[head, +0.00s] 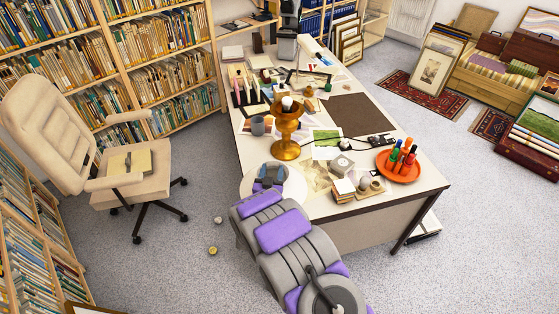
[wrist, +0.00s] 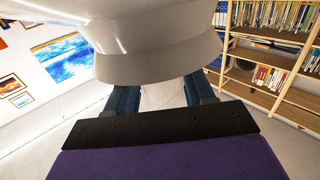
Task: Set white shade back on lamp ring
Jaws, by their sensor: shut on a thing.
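The white shade (wrist: 160,62) fills the top middle of the wrist view, close to the camera. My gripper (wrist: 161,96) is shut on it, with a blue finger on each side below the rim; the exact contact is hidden. In the head view the shade (head: 295,186) shows as a pale round shape at the desk's near left edge, partly covered by my arm. The amber lamp (head: 286,149) stands upright on the desk beyond it, apart from the shade. Its bare bulb (head: 287,103) and top ring (head: 288,113) are uncovered.
A grey mug (head: 258,125) stands left of the lamp. A beige chair (head: 130,160) stands left of the desk.

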